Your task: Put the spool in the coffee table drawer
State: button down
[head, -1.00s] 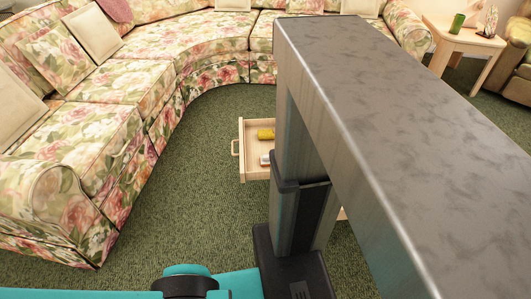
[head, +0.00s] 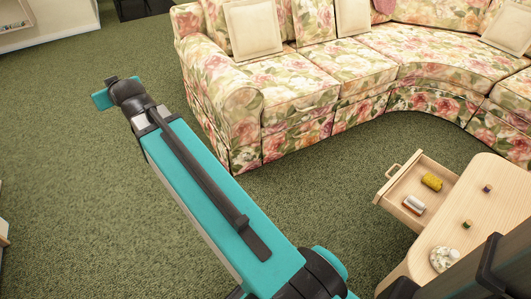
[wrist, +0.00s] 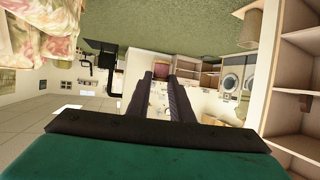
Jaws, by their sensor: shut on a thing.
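In the wrist view my gripper (wrist: 161,76) has its two dark fingers closed on a small reddish-brown spool (wrist: 162,66) with pale ends, held at the fingertips. In the head view my arm reaches to the upper left over bare carpet, far from the table; the fingers and spool cannot be made out there. The light wood coffee table (head: 506,213) is at the lower right, partly cut off and partly behind my body. Its drawer (head: 402,186) is pulled open toward the left. A yellow object (head: 432,182) and a white-and-red roll (head: 413,204) lie inside, with bare room around them.
Two small dark-topped blocks (head: 487,188) (head: 467,224) and a dish of white pieces (head: 444,258) are on the tabletop. A floral sectional sofa (head: 290,90) curves behind the drawer. Green carpet (head: 90,200) is clear on the left. Shelves (wrist: 290,80) stand at right in the wrist view.

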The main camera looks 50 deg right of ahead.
aim_at(418, 191)
jog(key=k, duration=1.05)
jog(key=z, duration=0.1)
